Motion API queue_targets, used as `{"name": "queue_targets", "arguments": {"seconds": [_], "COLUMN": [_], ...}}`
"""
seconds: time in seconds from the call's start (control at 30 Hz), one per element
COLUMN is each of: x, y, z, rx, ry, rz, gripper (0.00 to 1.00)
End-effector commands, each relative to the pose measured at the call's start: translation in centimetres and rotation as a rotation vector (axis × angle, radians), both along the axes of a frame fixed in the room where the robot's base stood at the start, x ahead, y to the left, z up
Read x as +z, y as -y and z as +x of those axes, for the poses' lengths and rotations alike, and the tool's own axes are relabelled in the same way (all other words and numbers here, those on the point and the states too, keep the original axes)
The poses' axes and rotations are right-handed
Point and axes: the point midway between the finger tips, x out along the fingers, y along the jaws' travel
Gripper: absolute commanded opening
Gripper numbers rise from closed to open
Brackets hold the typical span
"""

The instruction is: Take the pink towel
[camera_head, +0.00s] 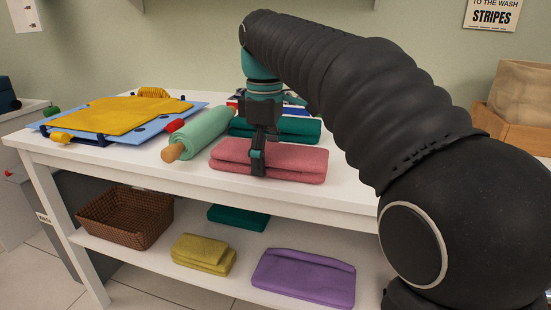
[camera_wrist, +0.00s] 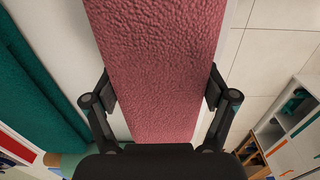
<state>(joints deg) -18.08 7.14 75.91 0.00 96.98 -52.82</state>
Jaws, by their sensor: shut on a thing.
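The pink towel (camera_head: 290,160) lies folded on the white table top, near its front edge. My gripper (camera_head: 257,165) reaches down onto the left part of the towel from above. In the wrist view the pink towel (camera_wrist: 155,60) runs up between the two fingers of my gripper (camera_wrist: 160,95), with a finger against each long side. The gripper is shut on the towel. The towel appears to rest on the table; whether it is lifted at all I cannot tell.
A teal towel (camera_head: 290,130) lies just behind the pink one. The lower shelf holds a brown basket (camera_head: 125,218), yellow (camera_head: 203,254) and purple towels (camera_head: 303,278).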

Motion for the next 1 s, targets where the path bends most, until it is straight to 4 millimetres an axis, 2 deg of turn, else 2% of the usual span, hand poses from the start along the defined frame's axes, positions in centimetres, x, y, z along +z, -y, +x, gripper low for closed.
{"name": "queue_targets", "arguments": {"seconds": [1.0], "x": [6.7], "y": [0.0], "z": [0.0], "rx": [0.0], "ry": [0.001], "rz": [0.0], "gripper": [0.65]}}
